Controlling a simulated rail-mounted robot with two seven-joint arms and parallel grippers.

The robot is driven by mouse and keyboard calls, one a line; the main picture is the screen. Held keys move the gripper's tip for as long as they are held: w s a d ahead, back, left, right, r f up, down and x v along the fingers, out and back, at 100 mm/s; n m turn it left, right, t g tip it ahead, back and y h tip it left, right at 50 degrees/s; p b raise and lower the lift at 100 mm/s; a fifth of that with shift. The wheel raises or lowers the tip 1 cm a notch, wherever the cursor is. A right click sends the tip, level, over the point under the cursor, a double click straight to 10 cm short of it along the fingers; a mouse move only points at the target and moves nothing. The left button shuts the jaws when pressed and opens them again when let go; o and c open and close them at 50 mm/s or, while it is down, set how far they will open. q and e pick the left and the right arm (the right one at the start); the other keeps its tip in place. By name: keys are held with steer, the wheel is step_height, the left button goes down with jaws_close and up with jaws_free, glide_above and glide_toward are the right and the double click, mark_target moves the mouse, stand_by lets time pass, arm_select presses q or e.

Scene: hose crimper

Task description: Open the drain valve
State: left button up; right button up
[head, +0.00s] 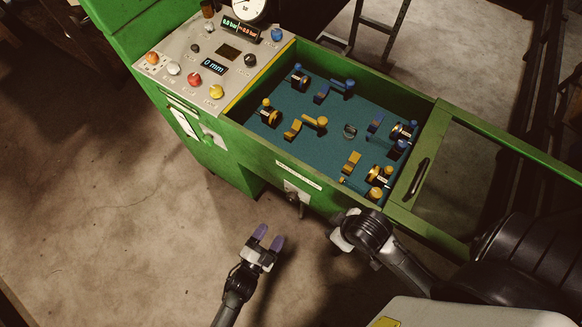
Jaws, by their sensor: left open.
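The drain valve (293,196) is on the front wall of the green machine, on a light plate below the tank. It looks like a small dark fitting with a short handle hanging down; its exact setting is too small to tell. My left gripper (268,238) has purple fingertips, apart and empty. It is in front of the machine, below and left of the valve in the picture, and not touching it. My right arm (365,235) reaches in from the right to just right of the valve; its fingers do not show.
The open tank (340,118) holds several blue and yellow fittings. A control panel (215,62) with buttons and displays is at its left. A green frame lid with a black handle (416,180) is at the right. The floor (130,220) at left is clear.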

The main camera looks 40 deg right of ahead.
mark_target(291, 200)
arm_select(q)
steer(key=shift+b+x, duration=1.2)
steer(key=shift+x, duration=5.55)
steer(key=shift+c, duration=0.2)
steer(key=c, duration=0.8)
steer(key=shift+c, duration=0.4)
